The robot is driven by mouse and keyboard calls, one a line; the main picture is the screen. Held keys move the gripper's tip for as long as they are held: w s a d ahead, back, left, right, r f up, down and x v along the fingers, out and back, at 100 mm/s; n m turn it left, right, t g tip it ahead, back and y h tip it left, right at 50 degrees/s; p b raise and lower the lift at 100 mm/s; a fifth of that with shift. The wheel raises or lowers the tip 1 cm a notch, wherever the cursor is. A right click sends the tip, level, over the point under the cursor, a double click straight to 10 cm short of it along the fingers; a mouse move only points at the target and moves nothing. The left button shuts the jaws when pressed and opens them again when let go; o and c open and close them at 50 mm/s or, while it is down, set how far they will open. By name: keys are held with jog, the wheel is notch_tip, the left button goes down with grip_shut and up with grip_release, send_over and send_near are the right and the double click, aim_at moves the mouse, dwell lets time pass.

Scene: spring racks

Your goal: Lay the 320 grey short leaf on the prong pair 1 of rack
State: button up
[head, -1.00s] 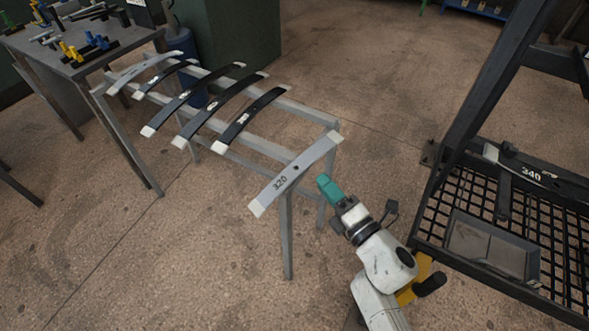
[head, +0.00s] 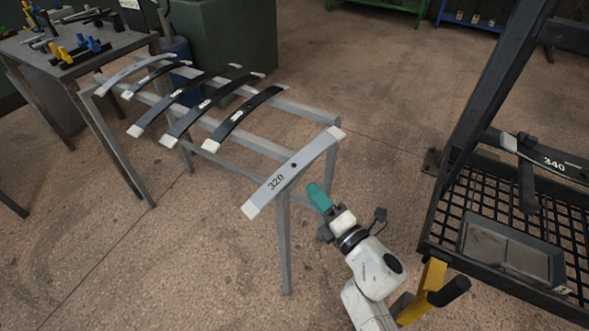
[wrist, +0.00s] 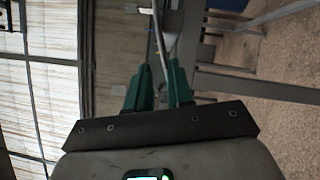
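The grey 320 leaf (head: 305,158) lies with pale ends across the near right end of a grey stand. It looks like a thin edge-on strip in the wrist view (wrist: 158,40). My gripper (head: 313,188) has teal fingers and is just right of the leaf, apart from it in the head view. In the wrist view my gripper (wrist: 159,80) is open, with a gap between the fingers and the strip lined up with that gap. The dark rack (head: 470,100) stands at right and bears a 340 leaf (head: 572,166). I cannot tell which prongs are pair 1.
Several other leaves, mostly black, lie on the stand (head: 305,110) left of the 320 leaf. A workbench (head: 95,62) with tools is at upper left. The rack has a mesh shelf with a grey tray (head: 512,250). Floor is clear between stand and rack.

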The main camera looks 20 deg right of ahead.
aim_at(299, 175)
jog(key=x, duration=0.7)
jog(key=shift+w+b, duration=0.35)
jog(key=shift+b, duration=0.05)
grip_shut()
jog(key=shift+f, duration=0.15)
dwell(0.9)
